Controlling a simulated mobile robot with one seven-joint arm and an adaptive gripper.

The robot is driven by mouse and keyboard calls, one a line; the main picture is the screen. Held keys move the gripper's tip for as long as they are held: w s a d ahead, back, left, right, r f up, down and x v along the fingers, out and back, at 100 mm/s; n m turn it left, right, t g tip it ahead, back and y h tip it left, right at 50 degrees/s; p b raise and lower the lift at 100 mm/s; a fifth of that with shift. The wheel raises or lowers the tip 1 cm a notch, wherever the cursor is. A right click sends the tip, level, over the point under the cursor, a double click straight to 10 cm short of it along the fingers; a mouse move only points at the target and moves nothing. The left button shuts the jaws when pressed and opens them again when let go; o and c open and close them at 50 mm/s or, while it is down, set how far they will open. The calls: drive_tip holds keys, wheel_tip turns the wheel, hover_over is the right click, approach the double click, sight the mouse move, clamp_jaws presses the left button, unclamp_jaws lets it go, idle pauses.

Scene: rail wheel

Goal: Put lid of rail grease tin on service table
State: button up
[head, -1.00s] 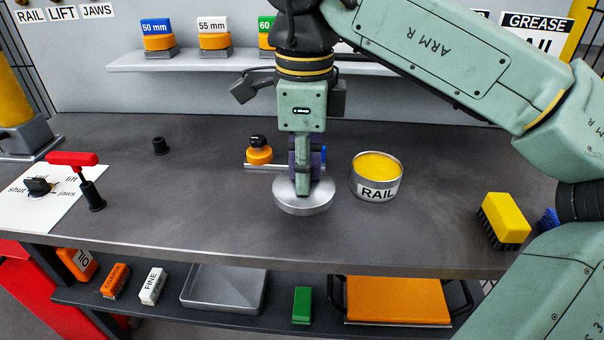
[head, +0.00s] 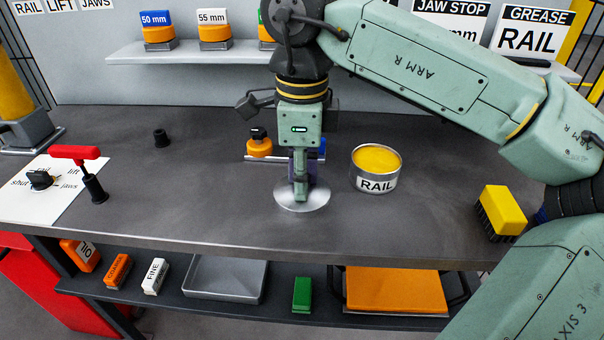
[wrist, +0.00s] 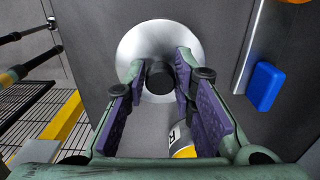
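The lid is a silver disc (head: 318,197) lying flat on the grey service table (head: 225,215), left of the grease tin. In the wrist view the lid (wrist: 135,48) shows its dark knob (wrist: 160,76) in the middle. My gripper (head: 301,198) points straight down over the lid. In the wrist view its purple-padded fingers (wrist: 160,80) stand on both sides of the knob, with a gap visible on each side. The rail grease tin (head: 376,184) stands open, with yellow grease inside. A part of the tin (wrist: 183,145) shows between the fingers in the wrist view.
An orange-knobbed tool (head: 259,144) lies just behind the lid, partly hidden by my gripper. A yellow brush (head: 502,211) lies at the right, a red-handled lever (head: 76,154) at the left. The table in front and left of the lid is clear.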

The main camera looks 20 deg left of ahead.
drive_tip(key=shift+o, duration=1.2)
wheel_tip(320, 180, up, 12)
drive_tip(key=shift+r, duration=0.2)
idle(1.0)
